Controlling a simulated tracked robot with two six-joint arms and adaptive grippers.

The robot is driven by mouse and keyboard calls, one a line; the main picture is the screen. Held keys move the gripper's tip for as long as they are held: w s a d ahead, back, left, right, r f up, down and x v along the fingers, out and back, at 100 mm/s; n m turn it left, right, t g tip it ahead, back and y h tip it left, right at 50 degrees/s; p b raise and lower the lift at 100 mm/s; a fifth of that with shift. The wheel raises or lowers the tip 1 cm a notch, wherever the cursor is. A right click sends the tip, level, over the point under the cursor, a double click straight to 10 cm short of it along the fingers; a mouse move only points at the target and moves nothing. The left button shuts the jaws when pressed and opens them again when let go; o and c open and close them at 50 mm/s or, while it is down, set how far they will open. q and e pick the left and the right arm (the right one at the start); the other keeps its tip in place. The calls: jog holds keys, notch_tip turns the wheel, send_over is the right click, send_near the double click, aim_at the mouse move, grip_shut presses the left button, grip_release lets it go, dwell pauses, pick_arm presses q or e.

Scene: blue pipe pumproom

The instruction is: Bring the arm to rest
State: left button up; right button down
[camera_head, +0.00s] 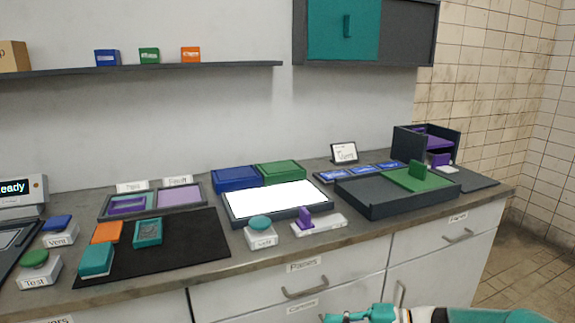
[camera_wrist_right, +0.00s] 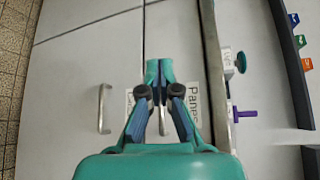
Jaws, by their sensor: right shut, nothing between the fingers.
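My right arm (camera_head: 480,314) comes in at the bottom right of the head view, low in front of the cabinet drawers. Its teal gripper (camera_head: 345,317) points left and is partly cut off by the bottom edge. In the right wrist view the gripper (camera_wrist_right: 159,70) is shut and empty, its fingertips together. Behind it are the drawer fronts and a silver handle (camera_wrist_right: 103,108). No object is touching the fingers. My left gripper is not in view.
The worktop edge (camera_head: 345,236) runs above and behind the right arm. On it stand a white-topped tray (camera_head: 270,201), a dark tray (camera_head: 375,204), a black mat (camera_head: 190,248) and button boxes (camera_head: 262,236). Drawer handles (camera_head: 304,291) stick out near the arm.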

jog(key=s+a+f+g+h, duration=0.3)
jog(key=s+f+g+h, duration=0.2)
jog(key=s+f, duration=1.1)
jog(key=s+d+f+n+h, duration=0.2)
jog(key=s+f+h, duration=0.1)
jog(key=s+f, duration=0.45)
jog(key=s+d+f+n+h, duration=0.2)
jog(key=s+d+f+h, duration=0.15)
jog(key=s+f, duration=0.4)
pick_arm(q)
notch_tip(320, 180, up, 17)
jog(key=p, duration=1.6)
jog(key=shift+p, duration=0.4)
pick_arm(e)
jog(key=w+r+t, duration=0.1)
jog(key=w+r, duration=0.1)
jog(key=r, duration=0.6)
jog(key=w+r+t, duration=0.1)
jog(key=r, duration=0.8)
jog(key=shift+w+a+r, duration=0.2)
jog(key=shift+w+a, duration=0.15)
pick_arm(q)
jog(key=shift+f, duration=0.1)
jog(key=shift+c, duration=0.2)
